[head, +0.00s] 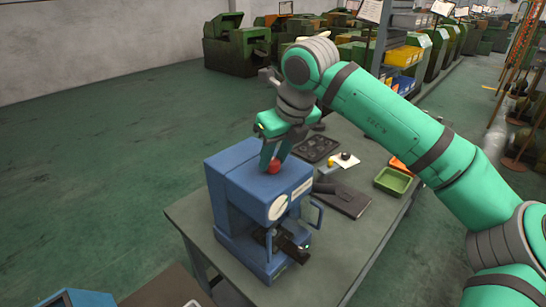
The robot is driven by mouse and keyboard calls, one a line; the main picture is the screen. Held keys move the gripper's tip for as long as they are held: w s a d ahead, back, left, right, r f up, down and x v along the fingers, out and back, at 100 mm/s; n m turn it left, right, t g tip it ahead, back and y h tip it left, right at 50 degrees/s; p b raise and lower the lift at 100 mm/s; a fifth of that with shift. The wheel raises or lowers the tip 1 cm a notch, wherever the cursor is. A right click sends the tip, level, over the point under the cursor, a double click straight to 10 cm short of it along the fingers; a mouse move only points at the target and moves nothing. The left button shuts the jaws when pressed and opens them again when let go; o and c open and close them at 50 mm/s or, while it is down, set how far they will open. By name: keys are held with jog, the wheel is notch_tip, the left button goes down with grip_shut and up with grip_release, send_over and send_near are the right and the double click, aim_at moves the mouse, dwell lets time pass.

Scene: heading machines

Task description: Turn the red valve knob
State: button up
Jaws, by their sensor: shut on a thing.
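The red valve knob (273,167) sits on the top face of a blue machine (235,168), which stands on a grey workbench. My gripper (274,160) reaches down from above with its green fingers on either side of the knob. It is shut on the knob. The fingers hide part of the knob, so its turned angle cannot be told. A round white dial (278,206) is on the machine's front.
The workbench (335,262) also holds a green tray (392,181), a dark flat case (343,199) and a dark moulded tray (315,148). Green machines (238,48) stand along the back. Open floor (110,140) lies to the left.

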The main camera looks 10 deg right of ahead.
jog(key=n, duration=0.2)
jog(key=n+g+y, duration=0.1)
jog(key=n, duration=0.2)
jog(key=shift+w+d+n+y, duration=0.15)
jog(key=shift+d+n+y, duration=0.05)
jog(key=shift+n+y, duration=0.1)
jog(key=n+g, duration=0.1)
jog(key=n, duration=0.1)
jog(key=n+g+y, duration=0.1)
jog(key=n, duration=0.2)
jog(key=shift+w, duration=0.15)
jog(key=shift+n, duration=0.4)
jog(key=o, duration=1.1)
jog(key=shift+d, duration=0.1)
jog(key=shift+c, duration=0.2)
jog(key=shift+r, duration=0.1)
jog(key=shift+r, duration=0.25)
jog(key=w+v, duration=0.1)
jog(key=v, duration=0.9)
jog(key=shift+s+d, duration=0.25)
jog(key=shift+s, duration=0.15)
jog(key=shift+a, duration=0.1)
